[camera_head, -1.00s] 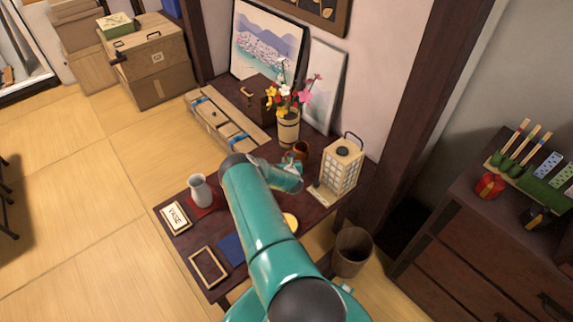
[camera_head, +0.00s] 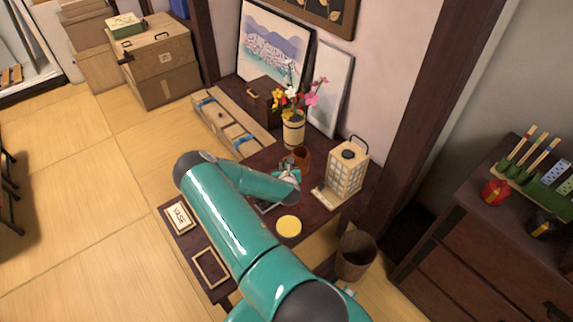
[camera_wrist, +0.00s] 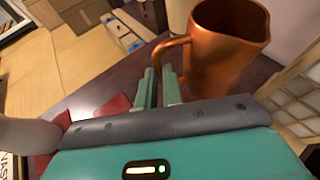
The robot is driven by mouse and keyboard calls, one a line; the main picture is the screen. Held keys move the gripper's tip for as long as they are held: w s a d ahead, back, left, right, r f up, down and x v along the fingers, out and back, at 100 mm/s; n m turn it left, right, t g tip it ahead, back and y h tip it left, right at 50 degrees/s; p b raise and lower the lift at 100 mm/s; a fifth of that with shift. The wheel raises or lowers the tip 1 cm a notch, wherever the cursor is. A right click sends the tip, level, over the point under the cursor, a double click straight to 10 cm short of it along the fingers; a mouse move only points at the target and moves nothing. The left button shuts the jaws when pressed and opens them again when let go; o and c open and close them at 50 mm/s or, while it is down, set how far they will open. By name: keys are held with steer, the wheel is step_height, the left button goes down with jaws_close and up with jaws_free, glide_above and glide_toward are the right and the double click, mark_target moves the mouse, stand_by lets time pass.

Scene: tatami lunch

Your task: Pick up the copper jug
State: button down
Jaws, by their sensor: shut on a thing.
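The copper jug (camera_head: 301,156) is upright by the dark low table, between the flower pot and the paper lantern. In the wrist view the jug (camera_wrist: 225,45) is large, with its handle (camera_wrist: 172,46) toward me. My gripper (camera_head: 287,173) is beside the jug on its near side. In the wrist view the fingers of my gripper (camera_wrist: 159,84) are closed on the handle. I cannot tell whether the jug's base touches the table; my gripper body hides it.
The paper lantern (camera_head: 346,172) stands close to the right of the jug. The pot of flowers (camera_head: 293,131) is behind it. A yellow disc (camera_head: 289,226) lies in front. A white vase (camera_wrist: 28,134) is at left in the wrist view. A bin (camera_head: 355,255) stands beside the table.

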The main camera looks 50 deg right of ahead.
steer(key=shift+s+a+r, duration=0.25)
steer(key=shift+a+r, duration=0.05)
steer(key=shift+a, duration=0.4)
steer(key=shift+s+a+r, duration=0.25)
steer(key=shift+a+r, duration=0.1)
steer(key=shift+a, duration=0.3)
steer(key=shift+s+a+r, duration=0.25)
steer(key=shift+a+r, duration=0.05)
steer(key=shift+a, duration=0.4)
steer(key=shift+a, duration=0.1)
stand_by(0.5)
